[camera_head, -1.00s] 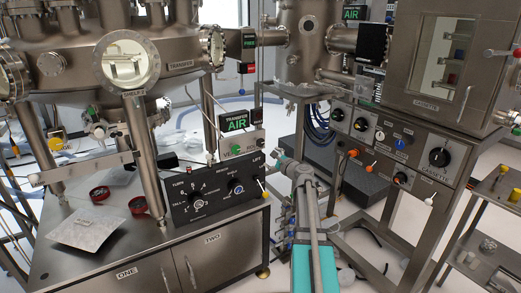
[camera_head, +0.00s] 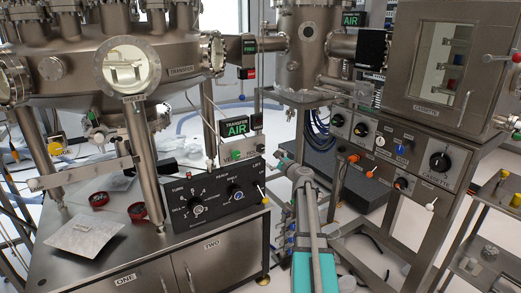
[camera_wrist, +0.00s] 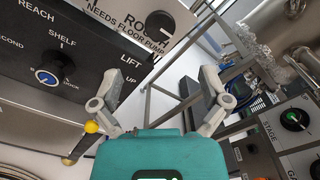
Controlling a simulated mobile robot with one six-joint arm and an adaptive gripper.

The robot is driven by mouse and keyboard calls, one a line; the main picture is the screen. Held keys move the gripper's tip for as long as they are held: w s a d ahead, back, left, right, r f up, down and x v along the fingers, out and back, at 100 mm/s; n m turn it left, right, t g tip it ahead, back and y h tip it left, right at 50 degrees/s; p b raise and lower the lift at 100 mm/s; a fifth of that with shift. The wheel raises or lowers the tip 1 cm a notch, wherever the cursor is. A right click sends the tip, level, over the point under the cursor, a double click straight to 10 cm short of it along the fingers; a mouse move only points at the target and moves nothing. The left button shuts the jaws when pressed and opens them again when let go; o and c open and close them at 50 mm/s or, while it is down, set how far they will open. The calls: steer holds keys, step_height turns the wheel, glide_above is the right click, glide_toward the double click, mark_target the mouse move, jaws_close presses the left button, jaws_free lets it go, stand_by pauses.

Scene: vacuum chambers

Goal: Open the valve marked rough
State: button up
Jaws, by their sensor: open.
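The valve marked ROUGH, with "needs floor pump" on its label, is a round black knob (camera_wrist: 152,20) on a pale plate at the top of the wrist view.
The black panel (camera_wrist: 45,45) with a blue-ringed dial and a yellow-ball lever (camera_wrist: 92,127) lies left of my fingers. A right-hand panel (camera_wrist: 300,135) carries knobs marked STAGE. Metal frame bars (camera_wrist: 165,90) cross behind the fingers. Open floor shows between the benches.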

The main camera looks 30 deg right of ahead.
mark_target(261, 148)
steer(key=w, duration=1.1)
steer(key=shift+d, duration=0.15)
steer(key=c, duration=1.2)
